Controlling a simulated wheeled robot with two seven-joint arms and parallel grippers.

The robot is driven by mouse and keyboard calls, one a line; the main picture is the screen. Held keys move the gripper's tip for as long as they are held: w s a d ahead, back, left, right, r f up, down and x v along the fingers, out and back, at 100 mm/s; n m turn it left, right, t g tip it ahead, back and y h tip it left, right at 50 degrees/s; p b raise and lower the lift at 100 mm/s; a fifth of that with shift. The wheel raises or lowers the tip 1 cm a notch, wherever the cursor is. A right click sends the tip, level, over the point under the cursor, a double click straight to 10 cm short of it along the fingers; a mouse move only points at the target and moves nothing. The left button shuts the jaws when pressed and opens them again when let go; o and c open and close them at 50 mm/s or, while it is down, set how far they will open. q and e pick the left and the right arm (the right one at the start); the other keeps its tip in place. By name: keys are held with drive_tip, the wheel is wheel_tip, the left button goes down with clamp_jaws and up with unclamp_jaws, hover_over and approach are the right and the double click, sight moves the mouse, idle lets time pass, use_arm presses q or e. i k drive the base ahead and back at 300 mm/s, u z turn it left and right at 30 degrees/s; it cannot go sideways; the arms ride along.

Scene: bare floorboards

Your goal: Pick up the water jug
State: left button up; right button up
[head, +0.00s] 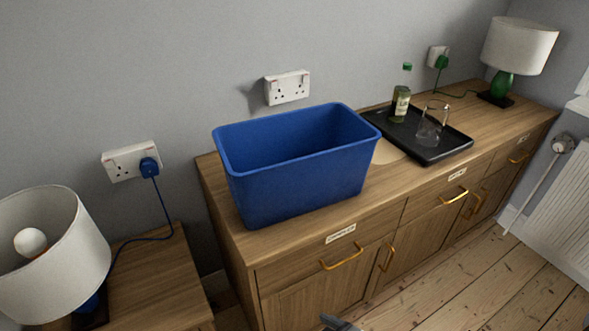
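A clear glass vessel, which looks like the water jug (431,127), stands upright on a black tray (445,152) on the wooden sideboard, right of centre in the head view. It is see-through, so its handle and any water in it are hard to make out. A small grey tip, probably of my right gripper (339,324), shows at the bottom edge, low in front of the sideboard and well apart from the jug. Its fingers cannot be made out. My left gripper is not in view.
A green bottle (400,96) stands on the tray, left of the jug. A large blue open bin (300,180) stands on the sideboard (300,236) to the left. A green-based lamp (502,86) stands at the far right end; another lamp (50,255) is at lower left.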

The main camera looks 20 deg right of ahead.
sight(436, 116)
drive_tip(key=z, duration=1.65)
drive_tip(key=k, duration=0.45)
drive_tip(key=z, duration=0.95)
drive_tip(key=i, duration=0.95)
drive_tip(key=z, duration=0.5)
drive_tip(key=i, duration=1.75)
drive_tip(key=u, duration=0.55)
